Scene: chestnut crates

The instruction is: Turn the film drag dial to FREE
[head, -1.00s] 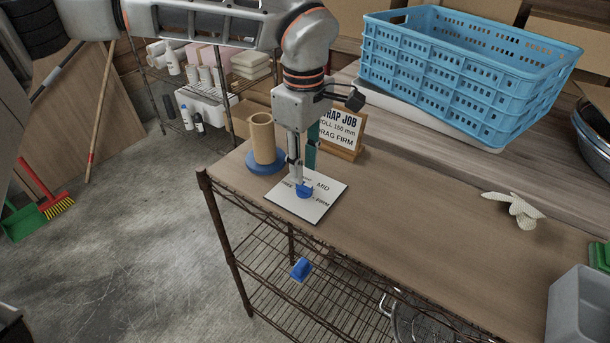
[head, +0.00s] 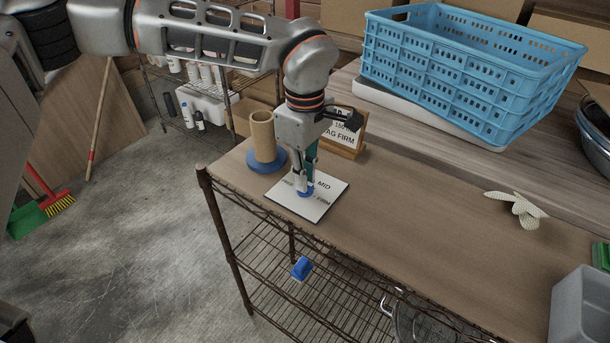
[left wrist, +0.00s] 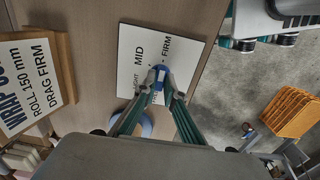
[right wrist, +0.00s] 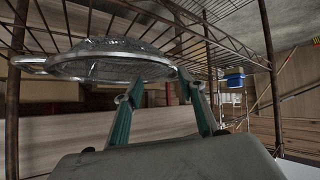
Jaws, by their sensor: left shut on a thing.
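The film drag dial is a small blue knob (head: 306,192) on a white square plate (head: 316,210) near the bench's left end. The plate is printed with MID, FIRM and FREE. In the left wrist view the dial (left wrist: 158,77) sits between my fingertips, and MID, FIRM and a partly covered "IGHT" show on the plate (left wrist: 187,55). My left gripper (head: 304,186) points down and is shut on the dial; it also shows in the left wrist view (left wrist: 161,88). The fingers hide where the dial points. My right gripper (right wrist: 158,88) is open and empty.
A cardboard roll on a blue base (head: 266,162) stands beside the plate. A job sign (head: 345,135) stands behind my left gripper. A blue crate (head: 470,75), gloves (head: 518,208) and a grey bin (head: 580,315) lie farther right. A wire bowl (right wrist: 105,62) is near my right gripper.

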